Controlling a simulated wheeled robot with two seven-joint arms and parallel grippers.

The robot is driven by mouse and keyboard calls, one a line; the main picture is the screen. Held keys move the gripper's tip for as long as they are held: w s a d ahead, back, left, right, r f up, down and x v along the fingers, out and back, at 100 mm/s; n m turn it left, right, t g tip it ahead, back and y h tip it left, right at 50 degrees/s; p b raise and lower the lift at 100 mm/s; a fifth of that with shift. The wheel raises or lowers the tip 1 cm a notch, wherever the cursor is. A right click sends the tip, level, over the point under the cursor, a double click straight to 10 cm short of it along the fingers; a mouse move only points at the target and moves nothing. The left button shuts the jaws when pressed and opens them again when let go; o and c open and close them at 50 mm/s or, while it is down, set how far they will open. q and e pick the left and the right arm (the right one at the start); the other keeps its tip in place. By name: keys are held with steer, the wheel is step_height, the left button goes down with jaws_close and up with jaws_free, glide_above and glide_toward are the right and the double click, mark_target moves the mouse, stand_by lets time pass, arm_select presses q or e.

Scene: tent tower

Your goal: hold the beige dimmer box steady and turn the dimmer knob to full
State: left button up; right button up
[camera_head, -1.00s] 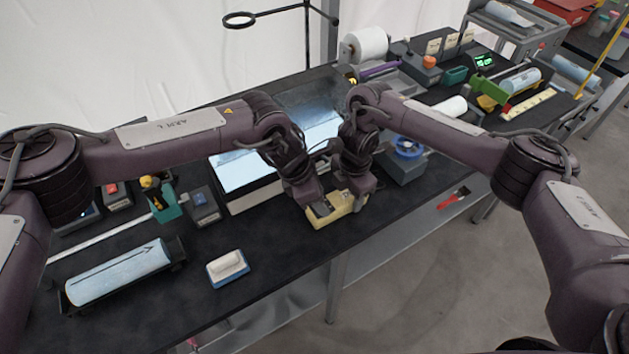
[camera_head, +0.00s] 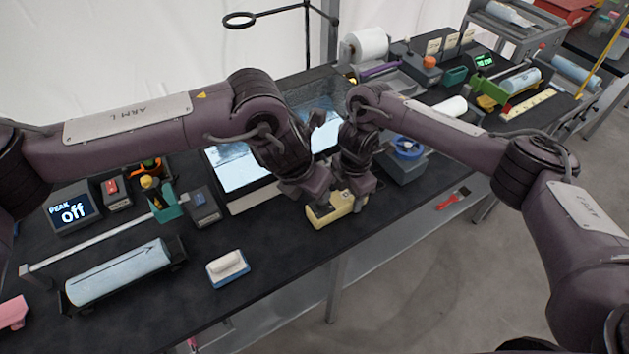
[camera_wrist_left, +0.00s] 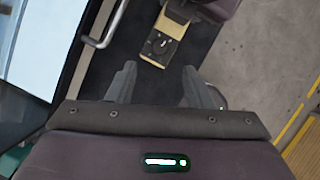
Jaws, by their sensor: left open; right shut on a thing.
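The beige dimmer box (camera_head: 345,206) sits near the front edge of the black table. My right gripper (camera_head: 356,193) is shut on its right end. In the left wrist view the beige box (camera_wrist_left: 176,27) shows with its dark round knob (camera_wrist_left: 160,43) and a pale mark on the knob. My left gripper (camera_wrist_left: 160,80) is open and empty, with the knob ahead of and between its fingertips, apart from it. In the head view the left gripper (camera_head: 318,200) is over the box's left part and hides some of it; its fingertips are hard to make out.
A lit light panel (camera_head: 235,170) stands behind and left of the box. A blue-and-white block (camera_head: 228,267) lies left of the box. A blue spool (camera_head: 408,147) is behind right. The table's front edge is close.

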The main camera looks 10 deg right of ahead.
arm_select(q)
steer(key=shift+s+d+r+n+t+y, duration=0.15)
steer(key=shift+s+r+n, duration=0.15)
steer(key=shift+r+n, duration=0.25)
steer(key=shift+s+r+n+t+y, duration=0.1)
steer(key=shift+s+r+n+y, duration=0.1)
steer(key=shift+s+r+n, duration=0.25)
steer(key=shift+s+d+r+n+t+y, duration=0.1)
steer(key=shift+s+r+n+t+y, duration=0.1)
steer(key=shift+r+n, duration=0.45)
arm_select(e)
steer(key=shift+d, duration=0.1)
steer(key=o, duration=1.1)
